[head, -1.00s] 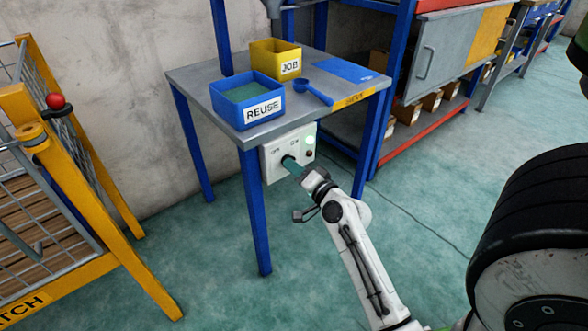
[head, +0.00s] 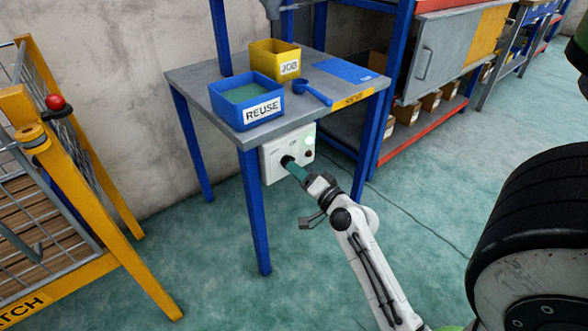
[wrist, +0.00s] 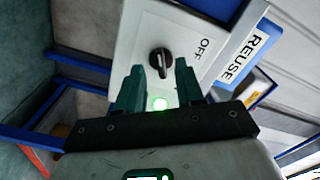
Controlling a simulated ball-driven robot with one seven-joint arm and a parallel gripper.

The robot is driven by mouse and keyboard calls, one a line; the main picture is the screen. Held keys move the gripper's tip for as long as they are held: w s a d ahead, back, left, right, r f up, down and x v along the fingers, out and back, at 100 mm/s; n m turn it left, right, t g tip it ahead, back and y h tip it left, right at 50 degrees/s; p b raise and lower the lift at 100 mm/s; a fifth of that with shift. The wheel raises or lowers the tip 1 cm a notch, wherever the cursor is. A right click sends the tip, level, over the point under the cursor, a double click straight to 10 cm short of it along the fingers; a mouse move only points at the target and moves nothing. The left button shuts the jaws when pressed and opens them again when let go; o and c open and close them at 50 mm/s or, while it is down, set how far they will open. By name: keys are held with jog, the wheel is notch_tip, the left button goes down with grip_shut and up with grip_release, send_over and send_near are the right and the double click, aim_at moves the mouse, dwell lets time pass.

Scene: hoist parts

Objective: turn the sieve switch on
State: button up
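The sieve switch is a black rotary knob (wrist: 160,62) on a white box (head: 270,164) fixed under the grey table's front edge. In the wrist view its long grip points roughly up and down, and an OFF label (wrist: 205,47) shows beside it. The ON label is hidden or unreadable there. A green lamp (wrist: 160,104) on the box is lit; it also shows in the head view (head: 310,141). My gripper (wrist: 161,72) is open, its two dark green fingers apart and empty, facing the knob. The fingertips appear short of the knob, and I see no contact.
On the table (head: 225,72) stand a blue REUSE bin (head: 234,115), a yellow JOB bin (head: 262,60) and a blue scoop (head: 316,92). Blue table legs flank the box. A yellow cage (head: 85,190) is at left, and shelving (head: 430,116) is at right.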

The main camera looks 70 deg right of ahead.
jog(key=v, duration=0.8)
jog(key=shift+s, duration=0.2)
jog(key=shift+a, duration=0.15)
jog(key=w+a+f+n+g+y, duration=0.2)
jog(key=w+a+f+n+y, duration=0.25)
jog(key=a, duration=0.35)
jog(key=w+a+f+n+g+y, duration=0.2)
jog(key=w+a+f+n+y, duration=0.1)
jog(key=a+f+n+y, duration=0.4)
jog(key=s+a+f+n+g+h, duration=0.1)
jog(key=s+a+n+g+h, duration=0.2)
jog(key=s+a+n+g, duration=0.6)
notch_tip(320, 180, up, 28)
jog(key=s+a+m+g+p, duration=0.1)
jog(key=a+m+p, duration=0.1)
jog(key=p, duration=2.7)
jog(key=shift+r+m, duration=0.25)
jog(key=shift+m, duration=0.1)
jog(key=shift+d+y, duration=0.1)
jog(key=shift+y, duration=0.15)
